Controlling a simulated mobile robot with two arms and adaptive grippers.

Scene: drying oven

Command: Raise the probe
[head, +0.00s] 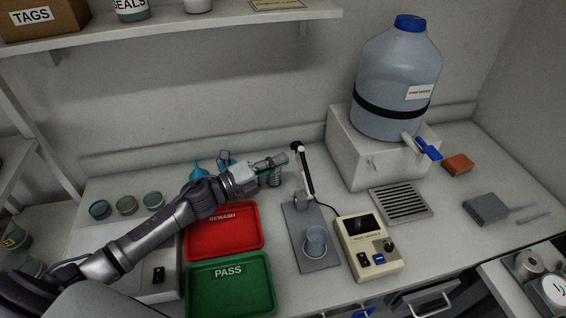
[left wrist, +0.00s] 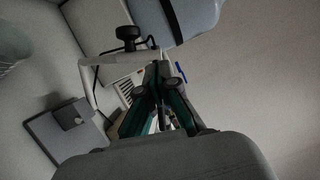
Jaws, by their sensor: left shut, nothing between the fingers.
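The probe (head: 306,172) is a slim black-and-white rod with a dark top, leaning above a grey base plate (head: 320,264). A clear beaker (head: 315,242) stands on that plate. A beige meter (head: 368,246) with a dark screen sits to the right. My left gripper (head: 280,160) is shut and empty, just left of the probe's upper end. In the left wrist view the gripper's teal-lined fingers (left wrist: 158,76) are closed together. A black knob (left wrist: 127,34) and a white bent arm show beyond them. I cannot tell whether the fingers touch it. My right gripper is not in view.
A red REWASH tray (head: 224,248) and green PASS tray (head: 231,298) lie below my left arm. A large water carboy (head: 397,85) stands on a white block (head: 350,152) behind the meter. A shelf (head: 180,32) runs above.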

